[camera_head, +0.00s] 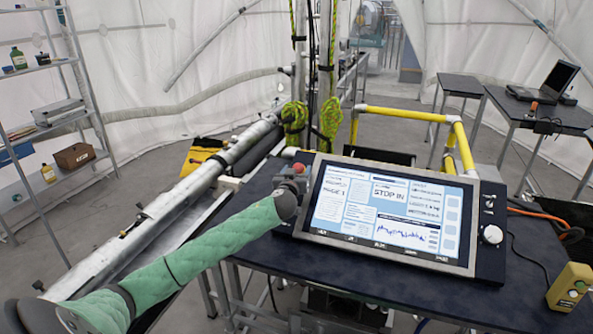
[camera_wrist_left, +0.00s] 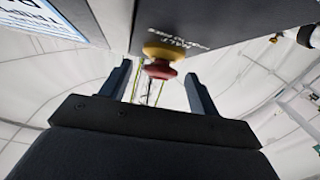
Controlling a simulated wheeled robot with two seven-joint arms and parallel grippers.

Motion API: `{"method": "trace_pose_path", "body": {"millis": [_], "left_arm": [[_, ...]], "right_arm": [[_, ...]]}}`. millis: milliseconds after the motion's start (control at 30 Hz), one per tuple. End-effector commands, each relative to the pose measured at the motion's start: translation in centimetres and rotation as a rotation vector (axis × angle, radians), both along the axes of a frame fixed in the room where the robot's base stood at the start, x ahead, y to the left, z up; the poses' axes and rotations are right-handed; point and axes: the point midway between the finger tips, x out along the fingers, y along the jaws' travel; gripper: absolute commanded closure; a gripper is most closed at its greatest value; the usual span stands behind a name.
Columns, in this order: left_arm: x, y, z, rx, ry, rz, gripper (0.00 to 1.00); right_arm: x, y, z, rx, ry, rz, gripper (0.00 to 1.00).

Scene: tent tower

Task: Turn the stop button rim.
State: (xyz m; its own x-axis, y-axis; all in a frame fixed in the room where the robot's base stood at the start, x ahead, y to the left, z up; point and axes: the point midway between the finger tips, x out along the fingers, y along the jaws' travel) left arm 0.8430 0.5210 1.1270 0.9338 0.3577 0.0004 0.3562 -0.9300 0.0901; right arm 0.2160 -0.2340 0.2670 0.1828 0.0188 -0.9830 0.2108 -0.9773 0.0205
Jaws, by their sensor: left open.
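The stop button (camera_head: 299,168) is a small red knob at the left edge of the control panel, partly hidden by my left gripper (camera_head: 291,183). In the left wrist view the stop button (camera_wrist_left: 161,70) shows its red cap and a yellow rim (camera_wrist_left: 165,51) against the dark panel face. My left gripper (camera_wrist_left: 158,80) is open, its two dark fingers apart on either side of the red cap. I see no clear contact between fingers and button. My right gripper is not in view.
The control panel (camera_head: 386,212) with its lit screen stands on a dark table (camera_head: 400,283). A white knob (camera_head: 492,234) sits on its right side. Yellow rails (camera_head: 408,114) and a long metal pole (camera_head: 160,208) are behind and left.

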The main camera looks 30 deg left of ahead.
Motion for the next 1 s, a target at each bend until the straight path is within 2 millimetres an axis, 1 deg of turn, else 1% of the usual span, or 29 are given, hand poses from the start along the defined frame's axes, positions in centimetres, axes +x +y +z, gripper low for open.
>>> {"method": "trace_pose_path", "body": {"millis": [200,267,300,433,767,867,1000], "left_arm": [[0.0,0.0,-0.1,0.000,0.000,0.000,0.39],[0.0,0.0,-0.1,0.000,0.000,0.000,0.51],[0.0,0.0,-0.1,0.000,0.000,0.000,0.58],[0.0,0.0,-0.1,0.000,0.000,0.000,0.84],[-0.1,0.1,-0.3,0.025,0.007,-0.037,0.84],[-0.1,0.2,-0.4,0.053,0.013,-0.078,0.84],[-0.2,0.5,-0.3,0.107,0.026,-0.155,0.84]], "right_arm": [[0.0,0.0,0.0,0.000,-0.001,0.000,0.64],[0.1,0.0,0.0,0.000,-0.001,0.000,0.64],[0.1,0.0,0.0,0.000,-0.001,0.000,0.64],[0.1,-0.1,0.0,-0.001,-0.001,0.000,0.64],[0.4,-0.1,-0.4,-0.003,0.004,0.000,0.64],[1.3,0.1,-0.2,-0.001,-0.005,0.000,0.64],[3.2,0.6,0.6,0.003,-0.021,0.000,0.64]]}}
